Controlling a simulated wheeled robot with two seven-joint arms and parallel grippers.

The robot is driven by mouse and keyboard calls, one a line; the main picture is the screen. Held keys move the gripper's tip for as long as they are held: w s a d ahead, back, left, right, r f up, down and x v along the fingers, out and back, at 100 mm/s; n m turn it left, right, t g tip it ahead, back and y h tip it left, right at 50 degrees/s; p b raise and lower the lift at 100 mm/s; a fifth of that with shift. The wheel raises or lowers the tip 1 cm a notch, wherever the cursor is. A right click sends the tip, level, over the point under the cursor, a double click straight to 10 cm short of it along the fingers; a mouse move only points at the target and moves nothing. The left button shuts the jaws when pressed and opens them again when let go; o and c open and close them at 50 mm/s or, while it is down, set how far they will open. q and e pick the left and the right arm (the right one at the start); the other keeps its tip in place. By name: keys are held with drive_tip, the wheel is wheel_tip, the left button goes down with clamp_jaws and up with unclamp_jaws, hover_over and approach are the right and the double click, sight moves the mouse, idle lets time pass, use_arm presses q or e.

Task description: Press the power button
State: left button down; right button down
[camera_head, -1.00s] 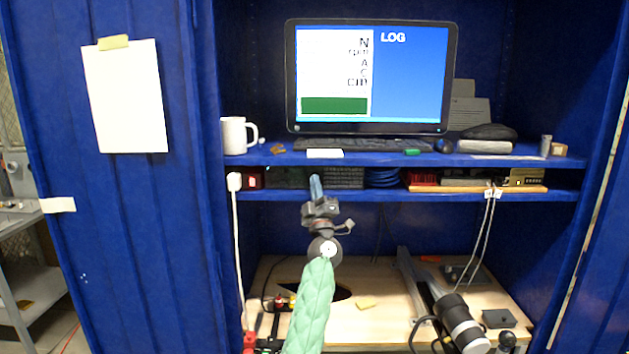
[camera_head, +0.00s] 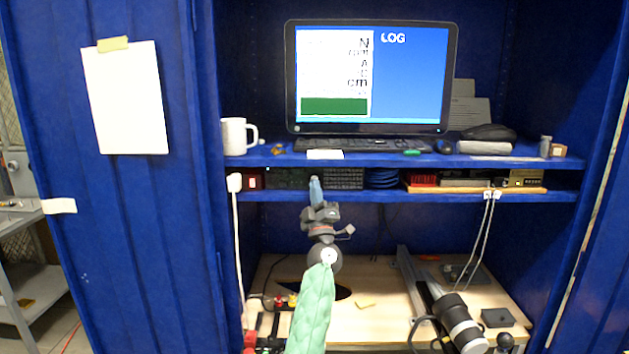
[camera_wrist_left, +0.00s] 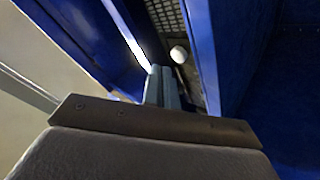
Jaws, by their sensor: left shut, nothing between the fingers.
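My left gripper (camera_head: 315,188) is shut and empty, its pale blue fingers pointing up and forward at the front of the lower shelf. In the left wrist view its fingertips (camera_wrist_left: 161,84) point towards a dark mesh grille (camera_wrist_left: 165,15). A pale round piece (camera_wrist_left: 178,54) lies just ahead of and right of the tips; I cannot tell for certain whether it is the power button, or whether the fingers touch anything. In the head view the fingers partly cover the equipment on the shelf, and no power button can be made out. My right gripper is not in view.
The blue shelf edge (camera_head: 400,196) runs close beside the fingers. A monitor (camera_head: 410,80), keyboard (camera_head: 360,144) and white mug (camera_head: 234,136) stand on the upper shelf. Below are a wooden bench (camera_head: 375,290) and a black and white cylinder (camera_head: 458,322).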

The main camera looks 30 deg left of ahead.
use_arm(q)
drive_tip(key=s, duration=0.1)
drive_tip(key=s+d+p, duration=0.1)
drive_tip(key=s+d, duration=0.1)
drive_tip(key=s, duration=0.1)
drive_tip(key=shift+r+p, duration=0.1)
drive_tip(key=shift+p, duration=0.3)
idle(0.5)
